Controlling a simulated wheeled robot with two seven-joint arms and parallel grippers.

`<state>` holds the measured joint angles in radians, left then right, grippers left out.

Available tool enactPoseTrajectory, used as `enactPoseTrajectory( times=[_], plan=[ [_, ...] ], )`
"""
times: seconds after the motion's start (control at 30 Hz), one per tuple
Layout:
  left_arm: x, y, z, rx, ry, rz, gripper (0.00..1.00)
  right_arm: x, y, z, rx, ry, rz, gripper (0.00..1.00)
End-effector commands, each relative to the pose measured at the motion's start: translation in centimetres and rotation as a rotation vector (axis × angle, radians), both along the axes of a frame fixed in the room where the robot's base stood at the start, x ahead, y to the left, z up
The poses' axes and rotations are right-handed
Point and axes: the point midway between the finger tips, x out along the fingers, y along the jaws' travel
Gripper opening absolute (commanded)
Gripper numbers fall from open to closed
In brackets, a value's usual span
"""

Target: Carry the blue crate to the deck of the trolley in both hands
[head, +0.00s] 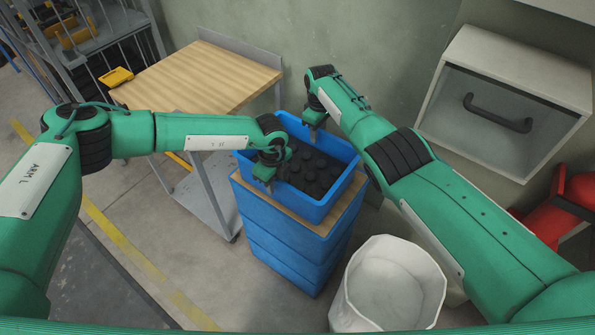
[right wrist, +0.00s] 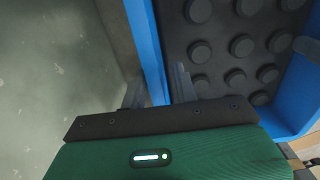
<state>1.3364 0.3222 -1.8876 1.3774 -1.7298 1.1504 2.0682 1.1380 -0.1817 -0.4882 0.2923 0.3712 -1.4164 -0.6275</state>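The blue crate (head: 337,199) sits on a brown board on top of a blue stack. It holds a black insert with round knobs, which also shows in the right wrist view (right wrist: 219,61). My left gripper (head: 266,184) is at the crate's near left wall; its fingers are too small to read. My right gripper (head: 313,136) is at the far wall. In the right wrist view its fingers (right wrist: 160,88) stand apart, one on each side of the crate's blue wall (right wrist: 145,45). The trolley (head: 200,77) has a wooden deck and stands left of the crate, apart from it.
The blue stack (head: 290,245) is under the crate. A white bin (head: 390,285) stands close in front on the right. A pale wall cabinet (head: 505,105) with a dark handle hangs at the right. A yellow item (head: 115,77) lies near the trolley's left corner.

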Motion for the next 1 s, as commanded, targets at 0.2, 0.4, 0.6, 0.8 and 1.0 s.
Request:
enactPoseTrajectory(
  times=[0.2,0.4,0.6,0.8,1.0],
  plan=[
    [0.01,0.01,-0.41,0.001,-0.001,0.0,0.3,-0.02,-0.03,-0.42,-0.001,-0.001,0.0,0.3],
    [0.01,0.01,-0.41,0.0,0.0,0.0,0.3,-0.02,-0.02,-0.41,0.0,0.0,0.0,0.3],
    [0.0,0.0,-0.4,0.0,0.0,0.0,0.0,-0.03,-0.02,-0.4,0.0,0.0,0.0,0.0],
    [0.0,0.0,-0.39,0.0,0.0,0.0,0.0,-0.02,-0.02,-0.4,0.0,0.0,0.0,0.0],
    [-0.01,-0.01,-0.38,0.0,0.0,0.0,0.0,-0.02,-0.03,-0.4,0.0,0.0,0.0,0.0]
  ],
)
